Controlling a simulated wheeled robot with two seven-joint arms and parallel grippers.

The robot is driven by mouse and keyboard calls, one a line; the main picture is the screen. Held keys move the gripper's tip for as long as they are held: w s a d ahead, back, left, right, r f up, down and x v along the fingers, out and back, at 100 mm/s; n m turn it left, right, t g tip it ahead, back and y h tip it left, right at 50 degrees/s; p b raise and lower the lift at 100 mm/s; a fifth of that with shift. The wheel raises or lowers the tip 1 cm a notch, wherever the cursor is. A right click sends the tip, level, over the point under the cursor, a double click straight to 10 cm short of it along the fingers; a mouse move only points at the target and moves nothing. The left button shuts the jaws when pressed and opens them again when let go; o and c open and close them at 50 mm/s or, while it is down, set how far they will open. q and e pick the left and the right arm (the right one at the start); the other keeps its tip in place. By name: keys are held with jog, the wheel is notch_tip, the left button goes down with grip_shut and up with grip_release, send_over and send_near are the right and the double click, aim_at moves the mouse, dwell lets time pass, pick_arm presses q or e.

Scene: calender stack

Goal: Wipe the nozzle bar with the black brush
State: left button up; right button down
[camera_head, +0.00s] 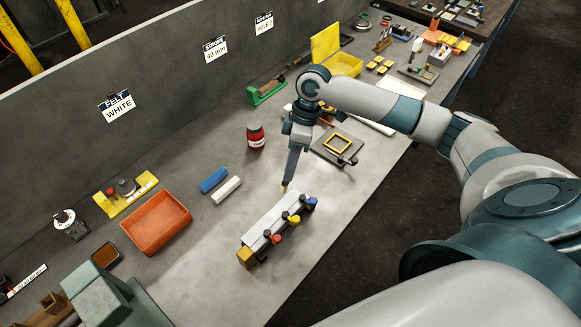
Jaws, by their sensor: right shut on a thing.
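The nozzle bar (262,222) is a long pale block lying at a slant in the middle of the bench. Red, yellow and blue knobs line its right side, and a brass-coloured block sits at its near end. My right gripper (298,137) is above the bar's far end, pointing down. It is shut on a slender dark tool (292,165) with a small tan tip, which looks like the black brush. The tip is at or just above the bar's far end; I cannot tell whether it touches. My left gripper is not in view.
An orange tray (157,223) stands left of the bar. Blue (213,180) and white (226,189) sticks lie between them. A red jar (255,135) stands behind. Bare bench lies in front of the tray.

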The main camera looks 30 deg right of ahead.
aim_at(283, 186)
jog(key=shift+r, duration=1.3)
jog(key=shift+f, duration=0.2)
notch_tip(283, 186, down, 7)
jog(key=b, duration=0.2)
dwell(0.3)
jog(key=shift+f+b, duration=0.35)
jog(key=shift+f, duration=0.55)
dwell(0.8)
jog(key=shift+a+r, duration=0.1)
jog(key=shift+s+a+r+p, duration=0.2)
jog(key=shift+a+p, duration=0.25)
jog(key=shift+p, duration=0.25)
jog(key=shift+s+a+p, duration=0.25)
jog(key=shift+a+p, duration=0.4)
jog(key=shift+a, duration=0.1)
jog(key=shift+a+f, duration=0.15)
